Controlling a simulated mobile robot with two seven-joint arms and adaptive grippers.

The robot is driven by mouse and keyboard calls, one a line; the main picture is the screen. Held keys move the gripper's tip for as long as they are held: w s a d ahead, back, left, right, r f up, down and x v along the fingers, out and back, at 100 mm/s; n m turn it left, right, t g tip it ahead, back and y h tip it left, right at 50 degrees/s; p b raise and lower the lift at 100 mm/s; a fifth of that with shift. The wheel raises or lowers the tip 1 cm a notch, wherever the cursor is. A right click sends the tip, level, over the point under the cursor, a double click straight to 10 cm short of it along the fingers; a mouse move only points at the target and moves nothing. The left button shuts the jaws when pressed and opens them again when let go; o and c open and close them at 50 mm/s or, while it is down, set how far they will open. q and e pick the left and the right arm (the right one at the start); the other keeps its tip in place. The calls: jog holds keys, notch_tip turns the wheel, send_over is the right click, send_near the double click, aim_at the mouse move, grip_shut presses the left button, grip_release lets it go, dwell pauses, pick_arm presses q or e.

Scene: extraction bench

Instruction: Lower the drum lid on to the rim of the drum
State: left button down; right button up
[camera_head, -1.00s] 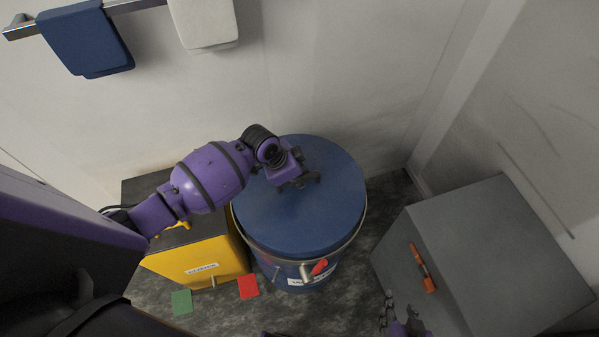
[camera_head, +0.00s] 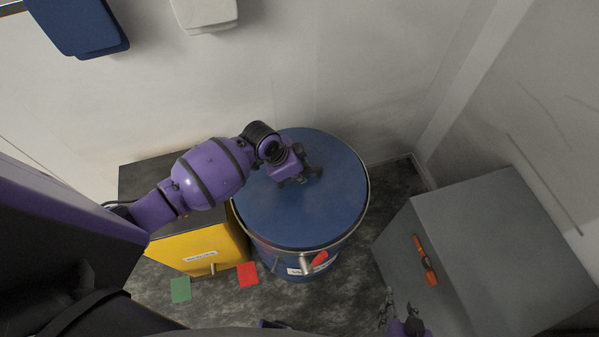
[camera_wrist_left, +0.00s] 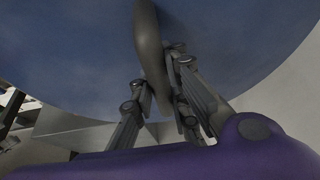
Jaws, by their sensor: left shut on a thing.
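The drum lid (camera_head: 310,215) is a wide blue disc, lying about level over the blue drum (camera_head: 268,258). My left gripper (camera_head: 301,176) is over the middle of the lid. In the left wrist view, my left gripper (camera_wrist_left: 160,85) is shut on the lid's grey curved handle (camera_wrist_left: 149,45), with the blue lid (camera_wrist_left: 75,50) behind it. The drum's metal ring and red-tipped lever (camera_head: 320,258) show at the front below the lid. Most of the rim is hidden, and I cannot tell if the lid touches it. My right gripper (camera_head: 400,312) is low at the bottom edge, apart from the drum.
A yellow box with a dark top (camera_head: 200,250) stands close on the left of the drum. A grey box (camera_head: 490,230) with an orange handle (camera_head: 426,260) stands on the right. The wall is close behind. Red (camera_head: 248,274) and green (camera_head: 180,289) squares lie on the floor.

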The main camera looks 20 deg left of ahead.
pick_arm(q)
jog(key=shift+w+f, duration=0.1)
jog(key=shift+f, duration=0.15)
jog(key=c, duration=1.6)
grip_release()
